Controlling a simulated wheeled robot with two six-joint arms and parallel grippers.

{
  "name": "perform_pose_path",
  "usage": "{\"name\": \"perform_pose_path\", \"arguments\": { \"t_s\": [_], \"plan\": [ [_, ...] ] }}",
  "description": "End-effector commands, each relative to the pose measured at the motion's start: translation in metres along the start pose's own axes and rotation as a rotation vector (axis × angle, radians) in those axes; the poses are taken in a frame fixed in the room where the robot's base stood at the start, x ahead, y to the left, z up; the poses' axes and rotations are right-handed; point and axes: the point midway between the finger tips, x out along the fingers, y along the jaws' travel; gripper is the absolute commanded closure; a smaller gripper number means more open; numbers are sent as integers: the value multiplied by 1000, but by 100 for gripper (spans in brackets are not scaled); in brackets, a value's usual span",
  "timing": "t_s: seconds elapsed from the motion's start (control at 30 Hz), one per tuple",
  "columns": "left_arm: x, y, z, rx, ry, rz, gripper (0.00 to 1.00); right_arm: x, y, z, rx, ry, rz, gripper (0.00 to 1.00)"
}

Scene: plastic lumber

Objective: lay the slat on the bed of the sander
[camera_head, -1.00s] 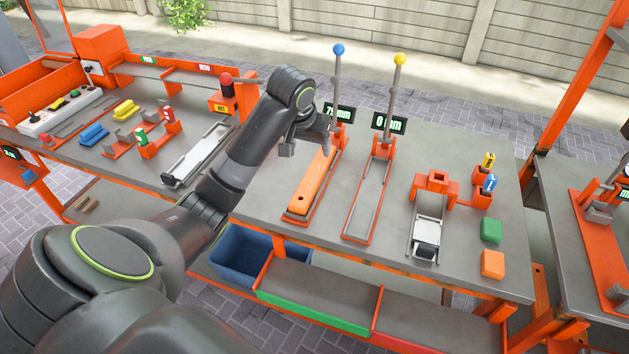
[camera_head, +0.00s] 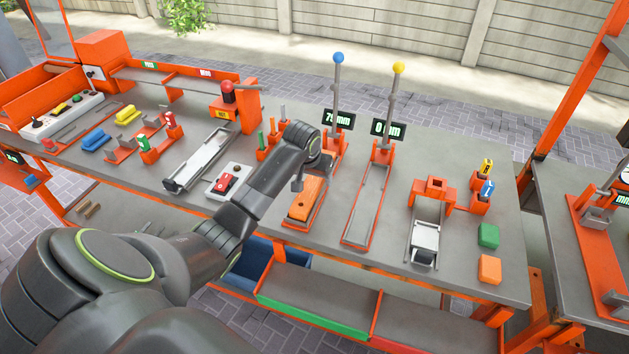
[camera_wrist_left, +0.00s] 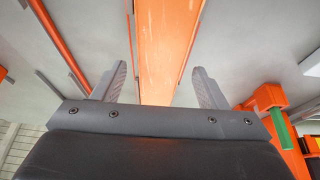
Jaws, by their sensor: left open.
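The orange slat (camera_head: 302,207) lies lengthwise on the orange-framed bed of the station with the blue-knobbed lever and the 79 mm display. My left gripper (camera_head: 310,184) is over the slat and partly hidden by its own arm. In the left wrist view the open fingers (camera_wrist_left: 160,88) stand on either side of the slat (camera_wrist_left: 166,45), with gaps to both edges. I cannot tell for certain which machine is the sander. A short pale bed with an orange frame (camera_head: 425,236) stands to the right, and a long pale bed (camera_head: 205,157) to the left. My right gripper is not in view.
A neighbouring empty station (camera_head: 366,205) has a yellow-knobbed lever and a 0 mm display. A small box with a red switch (camera_head: 226,183) sits left of my forearm. Green (camera_head: 488,235) and orange blocks (camera_head: 489,269) lie at the bench's right. A blue bin (camera_head: 250,260) is below.

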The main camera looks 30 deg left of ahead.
Motion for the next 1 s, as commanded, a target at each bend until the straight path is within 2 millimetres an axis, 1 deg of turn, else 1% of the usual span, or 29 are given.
{"name": "perform_pose_path", "arguments": {
  "t_s": [0.1, 0.33, 0.8, 0.83, 1.0],
  "plan": [
    [6, 0, 0, 0, 0, 0, 34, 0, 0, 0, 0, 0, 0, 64],
    [7, 0, 0, 0, 1, 0, 34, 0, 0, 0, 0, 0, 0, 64],
    [6, 0, -1, 1, 4, 0, 95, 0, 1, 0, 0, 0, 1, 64],
    [6, 0, -1, 1, 4, 0, 97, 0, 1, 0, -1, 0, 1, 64],
    [5, 0, -2, 1, 4, 0, 97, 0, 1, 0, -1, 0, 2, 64]
  ]
}}
